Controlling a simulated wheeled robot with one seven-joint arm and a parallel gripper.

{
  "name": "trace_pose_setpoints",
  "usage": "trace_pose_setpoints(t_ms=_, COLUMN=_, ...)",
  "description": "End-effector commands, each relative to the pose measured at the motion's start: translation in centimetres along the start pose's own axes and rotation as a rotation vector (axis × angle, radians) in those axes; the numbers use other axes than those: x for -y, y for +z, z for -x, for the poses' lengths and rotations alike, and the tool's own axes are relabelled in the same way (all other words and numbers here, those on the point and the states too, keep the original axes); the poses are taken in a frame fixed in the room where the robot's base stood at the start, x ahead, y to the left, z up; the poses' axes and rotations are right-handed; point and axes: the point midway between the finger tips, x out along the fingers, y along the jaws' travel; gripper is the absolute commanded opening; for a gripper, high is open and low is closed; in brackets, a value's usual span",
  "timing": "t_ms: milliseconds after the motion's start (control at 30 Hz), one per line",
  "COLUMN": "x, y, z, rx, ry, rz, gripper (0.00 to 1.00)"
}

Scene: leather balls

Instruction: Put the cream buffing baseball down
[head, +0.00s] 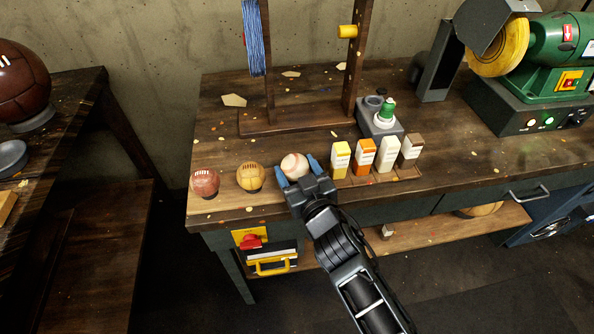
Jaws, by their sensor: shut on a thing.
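The cream baseball (294,166) with red stitching is between the blue-tipped fingers of my gripper (297,168), near the front edge of the wooden workbench (225,150). My gripper is shut on it. I cannot tell whether the ball touches the bench top. A tan ball (250,177) sits just to its left, and a reddish-brown ball (204,183) sits further left.
Several small cartons (364,157) stand in a row close to the right of my gripper. A wooden stand (300,118) with blue cord and a grey holder with a green-capped bottle (384,113) are behind. A green buffing machine (555,60) is at far right.

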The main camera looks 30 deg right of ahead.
Motion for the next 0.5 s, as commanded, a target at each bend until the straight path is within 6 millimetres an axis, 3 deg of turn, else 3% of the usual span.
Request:
trace_pose_setpoints(t_ms=333, x=0.02, y=0.44, z=-0.06, rx=-0.001, ry=0.001, rz=0.0, gripper=0.46)
trace_pose_setpoints(t_ms=367, x=0.01, y=0.44, z=-0.05, rx=0.0, ry=0.001, rz=0.0, gripper=0.69)
trace_pose_setpoints(t_ms=500, x=0.0, y=0.33, z=-0.04, rx=0.0, ry=0.001, rz=0.0, gripper=0.83)
